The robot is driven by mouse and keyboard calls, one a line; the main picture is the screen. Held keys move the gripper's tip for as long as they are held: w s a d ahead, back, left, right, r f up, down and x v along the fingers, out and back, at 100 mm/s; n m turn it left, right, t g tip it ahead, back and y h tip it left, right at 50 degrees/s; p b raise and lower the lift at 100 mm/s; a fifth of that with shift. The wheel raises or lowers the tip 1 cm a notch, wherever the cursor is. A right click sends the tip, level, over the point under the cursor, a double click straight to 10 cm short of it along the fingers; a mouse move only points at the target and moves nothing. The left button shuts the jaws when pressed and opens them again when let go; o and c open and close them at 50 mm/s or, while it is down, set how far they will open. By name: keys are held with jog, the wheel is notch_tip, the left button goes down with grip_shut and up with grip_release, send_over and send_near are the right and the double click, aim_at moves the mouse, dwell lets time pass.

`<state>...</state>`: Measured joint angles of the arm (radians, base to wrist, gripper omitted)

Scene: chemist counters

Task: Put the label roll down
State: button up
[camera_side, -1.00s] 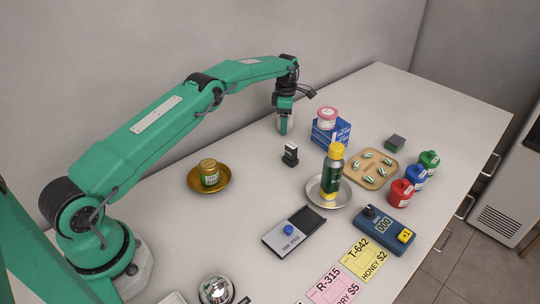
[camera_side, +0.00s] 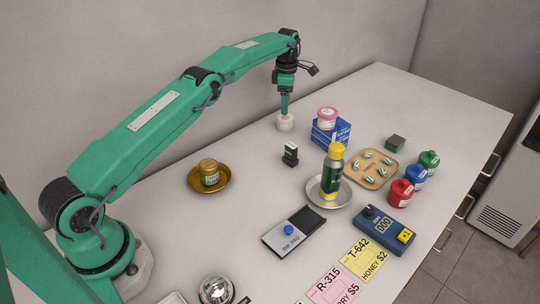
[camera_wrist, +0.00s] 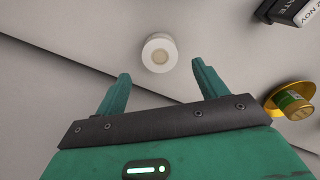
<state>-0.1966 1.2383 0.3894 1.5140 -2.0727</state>
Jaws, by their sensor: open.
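The label roll (camera_side: 285,123) is a short white cylinder standing on the counter near the back wall. In the wrist view the label roll (camera_wrist: 159,53) shows from above, with a beige round centre, beyond and between my fingertips. My gripper (camera_side: 285,104) is above the roll in the side view, pointing down. In the wrist view my gripper (camera_wrist: 160,82) has its two green fingers spread wide with nothing between them. The roll appears apart from the fingers.
A black stamp (camera_side: 290,154) stands close in front of the roll. A blue box with a pink-lidded jar (camera_side: 327,117) is to its right. A gold dish (camera_side: 196,184) holds a jar at left. Counter behind the box is clear.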

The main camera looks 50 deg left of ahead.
aim_at(286, 122)
jog(key=shift+r, duration=0.1)
dwell(0.5)
jog(key=s+d+r+m+t, duration=0.2)
jog(key=s+d+r+m, duration=0.2)
jog(key=s+r+m, duration=0.45)
jog(key=s+d+r+m+t, duration=0.1)
jog(key=s+d+r+m, duration=0.35)
jog(key=s+r, duration=0.7)
jog(key=s+d+f+m+t, duration=0.1)
jog(key=s+d+m, duration=0.1)
jog(key=s+m, duration=0.4)
jog(key=s+d+f+m+t, duration=0.1)
jog(key=s+m, duration=0.6)
jog(key=s, duration=1)
jog(key=shift+s+d+f+t, duration=0.25)
jog(key=shift+d+f+t, duration=0.05)
jog(key=shift+d+f, duration=0.5)
